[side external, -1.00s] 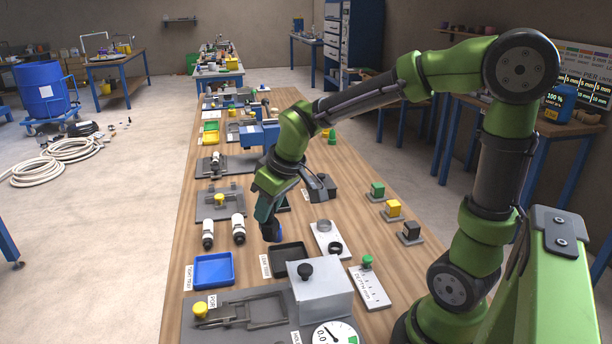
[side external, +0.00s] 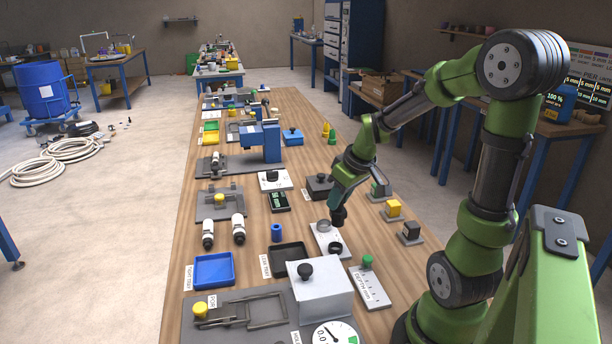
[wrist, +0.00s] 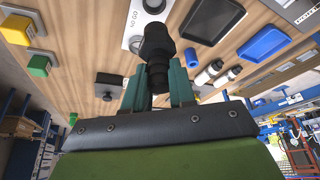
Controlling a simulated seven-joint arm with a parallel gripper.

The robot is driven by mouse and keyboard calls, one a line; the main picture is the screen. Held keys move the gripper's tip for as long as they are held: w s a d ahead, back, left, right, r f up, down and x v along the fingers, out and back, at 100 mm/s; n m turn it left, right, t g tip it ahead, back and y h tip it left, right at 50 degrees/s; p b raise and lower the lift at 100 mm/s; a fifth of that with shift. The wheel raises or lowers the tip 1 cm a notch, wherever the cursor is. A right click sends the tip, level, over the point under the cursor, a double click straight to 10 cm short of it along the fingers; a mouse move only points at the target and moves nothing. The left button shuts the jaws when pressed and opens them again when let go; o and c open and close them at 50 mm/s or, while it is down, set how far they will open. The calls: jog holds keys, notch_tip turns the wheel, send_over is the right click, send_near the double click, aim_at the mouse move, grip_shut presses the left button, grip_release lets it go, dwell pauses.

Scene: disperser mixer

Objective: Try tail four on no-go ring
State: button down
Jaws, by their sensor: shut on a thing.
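My gripper (side external: 338,205) is shut on a dark, roughly cylindrical piece, likely tail four. In the wrist view the piece (wrist: 156,42) sticks out past the fingertips (wrist: 158,82). The white ring plate (side external: 318,236) lies under and just beside the piece; it carries a pale ring (side external: 323,225) and a black ring (side external: 335,247).
A blue cylinder (side external: 277,232) stands left of the plate, near a black tray (side external: 290,259) and a blue tray (side external: 213,269). A grey box (side external: 320,291) stands in front. A depth plate (side external: 370,289) and coloured blocks (side external: 393,208) are to the right.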

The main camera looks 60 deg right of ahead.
aim_at(337, 221)
jog(key=shift+w+f+n, duration=0.1)
jog(key=shift+f+n, duration=0.1)
jog(key=shift+n, duration=0.2)
jog(key=shift+f, duration=3.2)
jog(key=shift+f, duration=0.15)
jog(key=shift+r, duration=3.55)
jog(key=shift+a, duration=0.1)
